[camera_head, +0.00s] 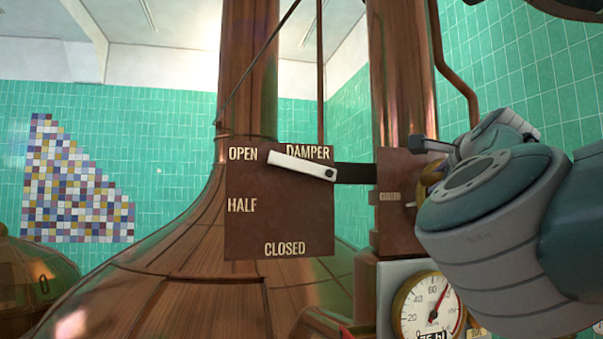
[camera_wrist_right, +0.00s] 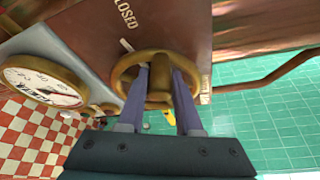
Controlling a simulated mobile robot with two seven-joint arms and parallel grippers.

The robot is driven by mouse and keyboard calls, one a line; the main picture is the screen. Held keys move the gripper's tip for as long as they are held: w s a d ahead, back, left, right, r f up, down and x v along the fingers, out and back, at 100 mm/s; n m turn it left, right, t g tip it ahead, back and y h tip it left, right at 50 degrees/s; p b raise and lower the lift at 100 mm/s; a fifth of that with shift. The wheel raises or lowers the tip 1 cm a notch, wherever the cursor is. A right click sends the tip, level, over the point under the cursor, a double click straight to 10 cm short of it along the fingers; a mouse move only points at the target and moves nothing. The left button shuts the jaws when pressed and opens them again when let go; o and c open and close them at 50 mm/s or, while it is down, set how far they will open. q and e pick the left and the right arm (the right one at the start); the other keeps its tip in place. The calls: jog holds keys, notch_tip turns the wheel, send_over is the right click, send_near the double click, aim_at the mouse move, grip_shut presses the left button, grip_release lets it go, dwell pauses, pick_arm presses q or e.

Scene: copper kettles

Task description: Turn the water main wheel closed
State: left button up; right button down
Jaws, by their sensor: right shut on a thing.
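The brass water main wheel (camera_wrist_right: 122,83) is mounted on a brown plate in the right wrist view. A CLOSED label (camera_wrist_right: 125,14) and a short white mark (camera_wrist_right: 127,45) are on the plate beside it. My right gripper (camera_wrist_right: 160,77) is shut on the wheel, its two fingers reaching in at the hub and spokes. The fingers hide part of the wheel. In the head view only a sliver of the wheel (camera_head: 427,183) shows, mostly hidden by my right wrist. My left gripper is in neither view.
A damper plate (camera_head: 245,228) marked OPEN, HALF and CLOSED has a white lever (camera_head: 290,165) near OPEN. A round gauge (camera_head: 425,308) sits below the wheel plate. A large copper kettle (camera_head: 180,275) and copper pipes stand close by.

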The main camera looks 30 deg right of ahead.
jog(key=shift+d+r+m+p, duration=0.15)
jog(key=shift+r+m+p, duration=0.35)
jog(key=shift+r+p, duration=0.15)
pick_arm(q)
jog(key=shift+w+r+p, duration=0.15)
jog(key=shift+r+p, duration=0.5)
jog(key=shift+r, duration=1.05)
pick_arm(e)
jog(key=shift+d+m+y, duration=0.2)
jog(key=shift+m+y, duration=0.2)
jog(key=shift+y, duration=0.1)
jog(key=shift+s, duration=0.1)
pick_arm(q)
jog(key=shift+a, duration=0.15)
pick_arm(e)
jog(key=shift+g, duration=0.3)
jog(key=c, duration=0.6)
grip_release()
